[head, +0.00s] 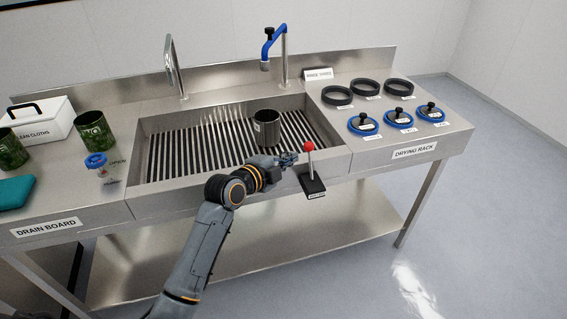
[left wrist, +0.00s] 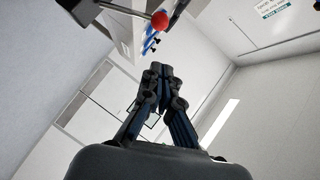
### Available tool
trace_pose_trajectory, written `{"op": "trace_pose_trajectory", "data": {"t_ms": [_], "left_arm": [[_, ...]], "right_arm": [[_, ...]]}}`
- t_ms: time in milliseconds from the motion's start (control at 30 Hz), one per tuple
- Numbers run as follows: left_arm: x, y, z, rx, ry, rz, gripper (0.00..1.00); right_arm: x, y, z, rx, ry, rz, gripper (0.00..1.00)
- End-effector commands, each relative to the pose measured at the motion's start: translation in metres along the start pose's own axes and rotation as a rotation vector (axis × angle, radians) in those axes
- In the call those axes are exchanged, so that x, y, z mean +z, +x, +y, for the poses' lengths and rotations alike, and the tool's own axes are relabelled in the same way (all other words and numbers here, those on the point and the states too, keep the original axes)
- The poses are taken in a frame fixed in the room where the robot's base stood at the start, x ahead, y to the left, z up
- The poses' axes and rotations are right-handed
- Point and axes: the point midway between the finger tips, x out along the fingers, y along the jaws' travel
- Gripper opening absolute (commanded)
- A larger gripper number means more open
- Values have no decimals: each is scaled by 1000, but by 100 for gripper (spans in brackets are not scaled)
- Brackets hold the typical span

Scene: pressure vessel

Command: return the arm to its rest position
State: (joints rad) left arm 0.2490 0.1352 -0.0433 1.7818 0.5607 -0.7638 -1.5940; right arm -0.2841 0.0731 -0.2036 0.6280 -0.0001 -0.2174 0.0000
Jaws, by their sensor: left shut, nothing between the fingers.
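My left arm reaches in from the bottom of the head view. My left gripper (head: 288,159) is at the front rim of the sink, just left of a lever with a red knob (head: 309,146) on a black base. In the left wrist view the gripper (left wrist: 162,72) has its fingers together with nothing between them. The red knob (left wrist: 160,19) shows beyond the fingers, apart from them. My right gripper is not in view.
The drain board at left holds a white box (head: 42,118), green patterned cups (head: 93,131), a teal cloth (head: 15,192) and a blue knob (head: 96,160). The drying rack at right holds black rings (head: 337,95) and blue lids (head: 363,124). Two taps (head: 173,65) stand behind the sink.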

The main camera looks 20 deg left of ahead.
Motion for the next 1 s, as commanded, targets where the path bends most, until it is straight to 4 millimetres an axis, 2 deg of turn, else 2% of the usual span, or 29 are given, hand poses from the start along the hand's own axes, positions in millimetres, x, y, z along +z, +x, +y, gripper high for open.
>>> {"op": "trace_pose_trajectory", "data": {"t_ms": [133, 333, 467, 567, 667, 700, 733, 867, 900, 967, 1000], "left_arm": [[1, -15, 0, 0, 1, -1, 0], [0, -22, 0, 1, -2, -1, 0], [10, -17, 18, 29, -45, -21, 0], [30, -8, 62, 87, -144, -73, 0], [58, -3, 128, 164, -282, -155, 0], [69, -4, 158, 197, -340, -193, 0], [76, -5, 180, 218, -381, -221, 0], [104, -21, 276, 307, -546, -347, 0], [110, -29, 305, 332, -591, -386, 0], [119, -44, 348, 367, -657, -446, 0], [124, -56, 376, 390, -699, -486, 0]], "right_arm": [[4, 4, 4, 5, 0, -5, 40], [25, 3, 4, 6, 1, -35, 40], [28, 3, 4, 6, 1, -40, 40], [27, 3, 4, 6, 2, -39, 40], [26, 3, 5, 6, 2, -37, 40], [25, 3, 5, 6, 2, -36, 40], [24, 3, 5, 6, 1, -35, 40], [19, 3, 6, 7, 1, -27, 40], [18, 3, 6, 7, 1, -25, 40], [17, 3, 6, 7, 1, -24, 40], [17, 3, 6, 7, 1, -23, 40]]}}
